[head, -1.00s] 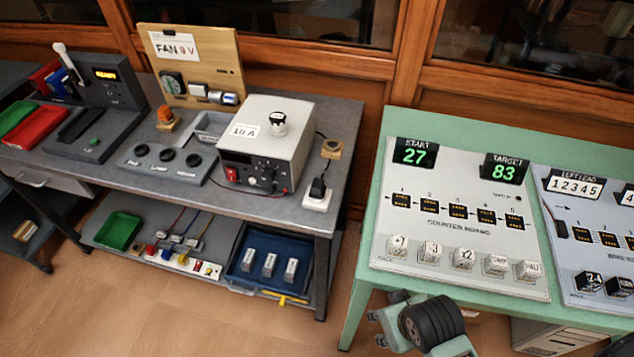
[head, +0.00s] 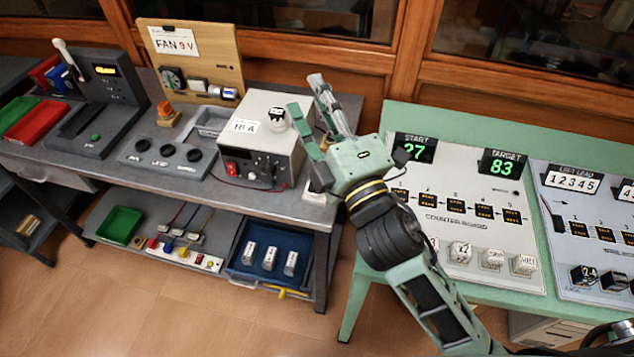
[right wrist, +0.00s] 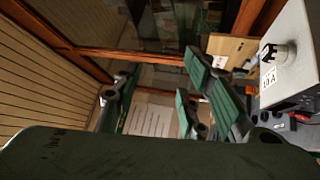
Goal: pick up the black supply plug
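My right gripper (head: 307,95) reaches in from the lower right. It is raised in front of the grey power supply's right side, fingers pointing up and back. Its fingers are spread apart with nothing between them; they also show spread in the right wrist view (right wrist: 158,70). Part of the white socket block (head: 313,198) shows below the gripper at the bench's right end. The power supply (head: 262,130) carries a 10 A label. My left gripper is not in view.
The grey bench (head: 230,203) holds a panel of black knobs (head: 168,155) and a wooden FAN board (head: 215,50). A green table (head: 440,122) with a counter board (head: 450,205) stands to the right, across a narrow gap. A blue tray (head: 240,262) sits on the lower shelf.

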